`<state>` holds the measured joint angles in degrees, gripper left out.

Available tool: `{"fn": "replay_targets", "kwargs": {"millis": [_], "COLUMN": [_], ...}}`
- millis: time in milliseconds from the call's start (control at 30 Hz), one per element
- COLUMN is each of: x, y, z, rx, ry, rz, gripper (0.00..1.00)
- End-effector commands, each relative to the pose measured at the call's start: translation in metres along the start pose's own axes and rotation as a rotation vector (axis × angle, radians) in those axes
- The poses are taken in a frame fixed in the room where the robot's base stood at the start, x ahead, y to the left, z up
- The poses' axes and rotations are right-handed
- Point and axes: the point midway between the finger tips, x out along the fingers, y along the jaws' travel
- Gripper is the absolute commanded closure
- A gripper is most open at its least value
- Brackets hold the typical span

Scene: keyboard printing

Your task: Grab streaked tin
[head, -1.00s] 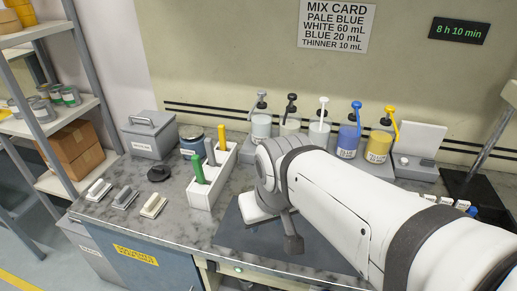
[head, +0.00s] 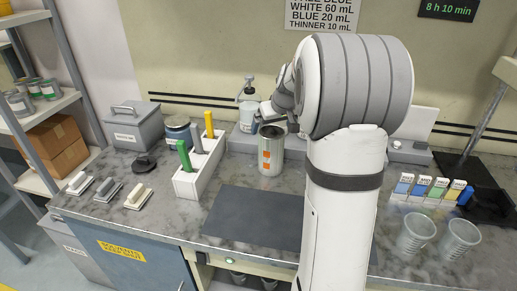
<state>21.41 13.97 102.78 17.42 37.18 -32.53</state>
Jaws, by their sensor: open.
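A grey metal tin (head: 270,168) with orange patches on its side stands upright on the bench, behind the dark mat (head: 252,212). My gripper (head: 270,118) is open just above and behind the tin's rim, partly hidden by my own arm. I cannot tell whether a finger touches the rim. A smaller, dark-lidded tin (head: 178,132) stands further left, and several more tins (head: 35,92) are on the shelf at the left. I cannot make out streaks on these.
A white holder (head: 190,184) with coloured-handled tools stands left of the tin. A pump bottle (head: 247,116) is behind it. Clear cups (head: 417,232) and a row of colour samples (head: 430,188) are at the right. The mat is bare where visible.

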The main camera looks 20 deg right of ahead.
Motion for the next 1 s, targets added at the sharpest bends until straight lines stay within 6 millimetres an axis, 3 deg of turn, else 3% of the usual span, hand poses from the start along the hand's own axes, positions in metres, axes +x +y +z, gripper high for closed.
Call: {"fn": "replay_targets", "kwargs": {"millis": [167,700,1000], "x": [0.021,0.087,0.094], "y": [0.017,0.018,0.018], "z": [-0.007,-0.004,-0.004], "rx": [0.001,-0.001,-0.001], "ry": [0.012,0.01,0.012], "rz": [0.007,0.006,0.008], "gripper": [0.0,0.0,0.0]}}
